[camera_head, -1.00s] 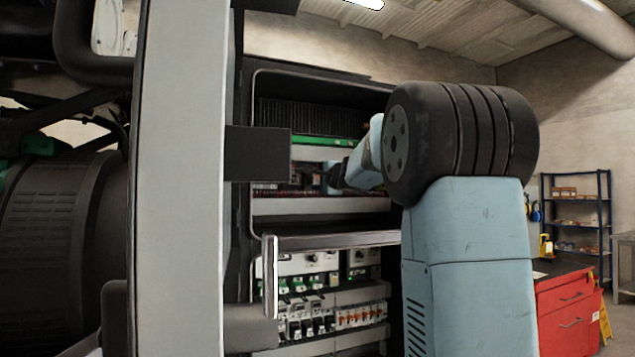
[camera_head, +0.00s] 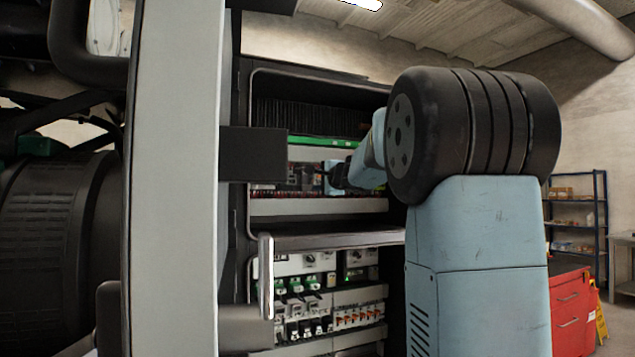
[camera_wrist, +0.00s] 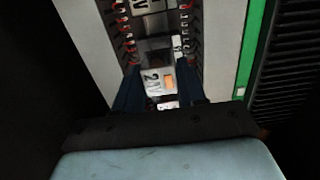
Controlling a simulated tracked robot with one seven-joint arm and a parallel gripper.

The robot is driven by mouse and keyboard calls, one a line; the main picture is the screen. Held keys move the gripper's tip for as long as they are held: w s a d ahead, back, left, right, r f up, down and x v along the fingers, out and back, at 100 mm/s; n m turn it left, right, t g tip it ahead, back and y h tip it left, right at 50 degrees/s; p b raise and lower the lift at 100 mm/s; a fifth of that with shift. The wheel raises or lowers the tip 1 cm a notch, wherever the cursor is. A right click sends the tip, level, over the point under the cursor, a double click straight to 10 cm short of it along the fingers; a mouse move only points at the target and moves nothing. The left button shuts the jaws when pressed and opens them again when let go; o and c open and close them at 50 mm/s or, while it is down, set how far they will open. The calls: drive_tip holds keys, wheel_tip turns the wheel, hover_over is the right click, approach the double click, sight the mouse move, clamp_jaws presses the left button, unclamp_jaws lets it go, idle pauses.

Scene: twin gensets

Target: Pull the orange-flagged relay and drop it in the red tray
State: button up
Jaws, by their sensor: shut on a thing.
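The relay with the orange flag (camera_wrist: 168,83) shows in the wrist view as a pale block marked "24V" with a small orange patch. My gripper (camera_wrist: 160,88) has its two dark fingers on either side of this relay and is shut on it. The relay is still in line with the row between the red-tipped terminals; I cannot tell whether it is seated or drawn out a little. In the head view my gripper (camera_head: 322,176) reaches into the upper bay of the open cabinet, and the relay is too small to make out. I see no red tray.
The cabinet's grey post (camera_head: 178,180) and its handle (camera_head: 266,277) stand left of my arm. A lower bay holds rows of breakers (camera_head: 310,325). A red drawer chest (camera_head: 570,308) stands at the right, with a blue shelf rack (camera_head: 577,225) behind it.

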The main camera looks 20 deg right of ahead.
sight(319, 179)
drive_tip(key=shift+s, duration=1.8)
